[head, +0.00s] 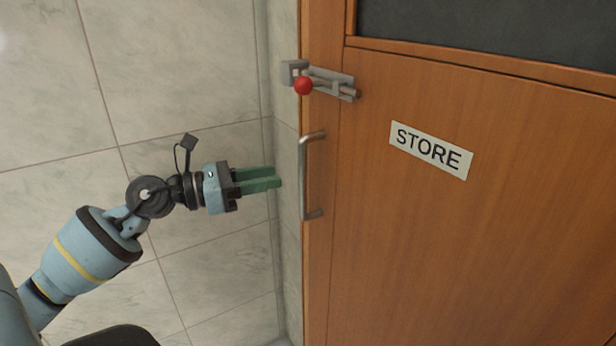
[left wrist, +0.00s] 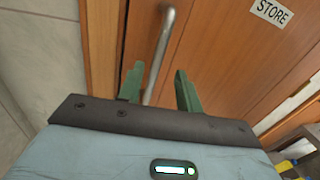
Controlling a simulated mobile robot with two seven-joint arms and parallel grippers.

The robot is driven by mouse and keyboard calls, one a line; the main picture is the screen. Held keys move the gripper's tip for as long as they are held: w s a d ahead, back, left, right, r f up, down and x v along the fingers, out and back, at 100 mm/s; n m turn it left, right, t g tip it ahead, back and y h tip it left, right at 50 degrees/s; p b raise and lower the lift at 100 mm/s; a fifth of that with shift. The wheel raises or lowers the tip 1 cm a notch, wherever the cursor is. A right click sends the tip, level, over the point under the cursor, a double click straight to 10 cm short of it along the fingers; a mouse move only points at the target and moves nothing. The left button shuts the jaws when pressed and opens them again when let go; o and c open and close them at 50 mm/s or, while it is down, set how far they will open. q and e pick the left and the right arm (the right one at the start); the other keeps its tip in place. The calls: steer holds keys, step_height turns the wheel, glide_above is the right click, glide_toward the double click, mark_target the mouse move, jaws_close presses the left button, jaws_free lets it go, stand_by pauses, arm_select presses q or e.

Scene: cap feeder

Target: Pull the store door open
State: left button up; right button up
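The wooden store door (head: 430,240) looks closed in its frame and carries a white STORE sign (head: 431,149). A grey vertical bar handle (head: 304,178) is on its left side. Above it is a sliding bolt (head: 335,85) with a red knob (head: 303,86) close to the grey keeper (head: 293,72); I cannot tell whether the bolt sits in the keeper. My left gripper (head: 278,180) is open, just left of the handle and pointing at it. In the left wrist view the handle (left wrist: 163,42) shows between the parted green fingers (left wrist: 159,74). My right gripper is not in view.
A pale tiled wall (head: 190,90) lies left of the door and behind my left arm. The door has a dark panel (head: 490,30) at the top. Nothing visible stands between my left fingers and the handle.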

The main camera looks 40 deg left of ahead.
arm_select(q)
steer(key=shift+m, duration=0.3)
steer(key=p+x, duration=0.1)
steer(key=x, duration=0.3)
steer(key=p+x, duration=0.1)
steer(key=x, duration=0.2)
steer(key=shift+w+d+r, duration=0.1)
steer(key=shift+w+r, duration=0.15)
steer(key=shift+w, duration=0.15)
jaws_close()
